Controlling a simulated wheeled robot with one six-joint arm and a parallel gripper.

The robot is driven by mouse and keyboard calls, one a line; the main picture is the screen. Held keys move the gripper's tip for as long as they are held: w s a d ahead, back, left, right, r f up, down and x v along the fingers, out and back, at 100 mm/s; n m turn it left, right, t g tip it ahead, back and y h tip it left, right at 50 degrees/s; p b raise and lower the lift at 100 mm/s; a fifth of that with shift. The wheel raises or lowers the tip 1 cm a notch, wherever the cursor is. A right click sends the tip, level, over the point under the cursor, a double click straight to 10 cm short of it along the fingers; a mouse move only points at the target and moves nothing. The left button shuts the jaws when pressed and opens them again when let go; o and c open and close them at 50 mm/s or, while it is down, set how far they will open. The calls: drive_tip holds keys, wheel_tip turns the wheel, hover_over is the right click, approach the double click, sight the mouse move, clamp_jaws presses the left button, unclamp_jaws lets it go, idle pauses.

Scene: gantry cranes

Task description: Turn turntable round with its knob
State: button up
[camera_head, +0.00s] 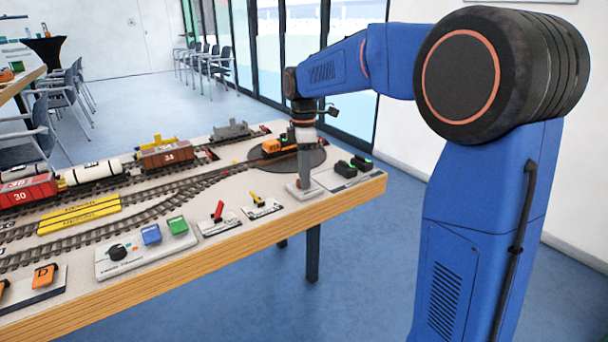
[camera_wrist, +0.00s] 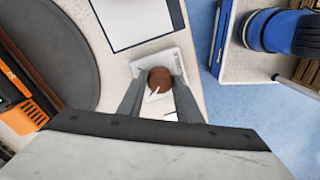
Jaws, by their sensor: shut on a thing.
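The turntable (camera_head: 312,158) is a dark grey disc at the far right part of the layout, with an orange locomotive (camera_head: 275,146) on its track. In the wrist view the turntable (camera_wrist: 85,50) fills the left, with part of the orange locomotive (camera_wrist: 22,112). A round brown knob (camera_wrist: 159,80) stands on a small white plate (camera_wrist: 172,58) beside the disc. My gripper (camera_wrist: 158,88) points down, its two fingers around the knob and shut on it. In the head view my gripper (camera_head: 305,182) covers the knob, and the plate (camera_head: 295,192) shows at its foot.
Brown wagon (camera_head: 167,156) and grey wagon (camera_head: 232,130) stand on tracks behind. Floor beyond the front edge is clear.

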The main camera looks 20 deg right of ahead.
drive_tip(key=m, duration=0.4)
drive_tip(key=shift+m, duration=0.3)
drive_tip(key=m, duration=0.4)
drive_tip(key=shift+s+m, duration=0.1)
drive_tip(key=shift+m, duration=0.2)
drive_tip(key=m, duration=0.4)
drive_tip(key=shift+t+y, duration=0.3)
drive_tip(key=shift+s+m, duration=0.1)
drive_tip(key=shift+m, duration=2)
